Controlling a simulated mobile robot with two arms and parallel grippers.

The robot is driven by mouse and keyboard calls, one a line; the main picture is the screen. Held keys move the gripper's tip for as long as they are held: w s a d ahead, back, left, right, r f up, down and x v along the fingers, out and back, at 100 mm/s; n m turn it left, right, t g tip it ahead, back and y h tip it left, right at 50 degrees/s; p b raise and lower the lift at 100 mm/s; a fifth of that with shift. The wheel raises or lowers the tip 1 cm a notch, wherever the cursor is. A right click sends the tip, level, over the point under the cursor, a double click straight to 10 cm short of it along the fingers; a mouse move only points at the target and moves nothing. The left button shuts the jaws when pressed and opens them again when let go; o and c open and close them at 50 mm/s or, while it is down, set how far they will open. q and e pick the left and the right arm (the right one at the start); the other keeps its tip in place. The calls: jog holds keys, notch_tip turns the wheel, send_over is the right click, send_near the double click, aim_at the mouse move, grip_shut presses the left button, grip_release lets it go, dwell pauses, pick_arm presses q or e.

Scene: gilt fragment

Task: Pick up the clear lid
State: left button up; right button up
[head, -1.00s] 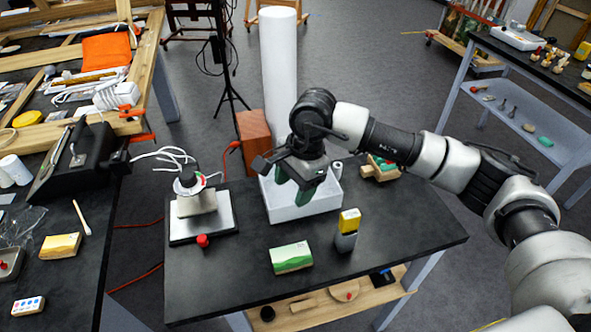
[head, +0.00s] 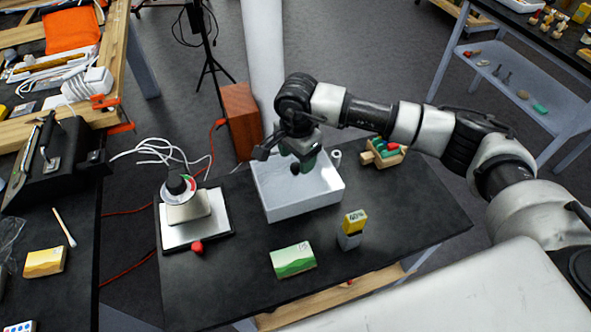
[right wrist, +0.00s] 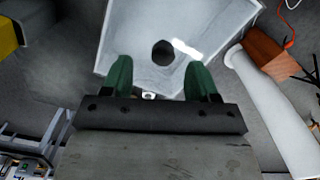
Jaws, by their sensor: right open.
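A white open-looking box (head: 305,207) stands on the dark table. A dark round knob shows over it in the head view (head: 295,168) and in the right wrist view (right wrist: 163,52), with a bright glint beside it. This looks like the clear lid, but its edges are hard to make out. My right gripper (head: 304,158) is above the back part of the box, open and empty. In the right wrist view its green fingers (right wrist: 158,72) stand apart, with the knob between and just beyond their tips. I cannot tell the height gap. My left gripper is not in view.
A scale-like device (head: 185,205) with a red knob stands left of the box. A wooden tray (head: 385,153) with coloured pieces is at right. The table's front right is clear.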

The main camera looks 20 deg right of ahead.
aim_at(296, 166)
notch_tip(296, 166, down, 4)
jog(key=shift+w+a+f+p, duration=0.1)
jog(key=shift+p, duration=0.65)
jog(key=shift+c, duration=0.3)
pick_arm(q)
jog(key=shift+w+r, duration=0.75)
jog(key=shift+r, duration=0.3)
pick_arm(e)
jog(key=c, duration=1)
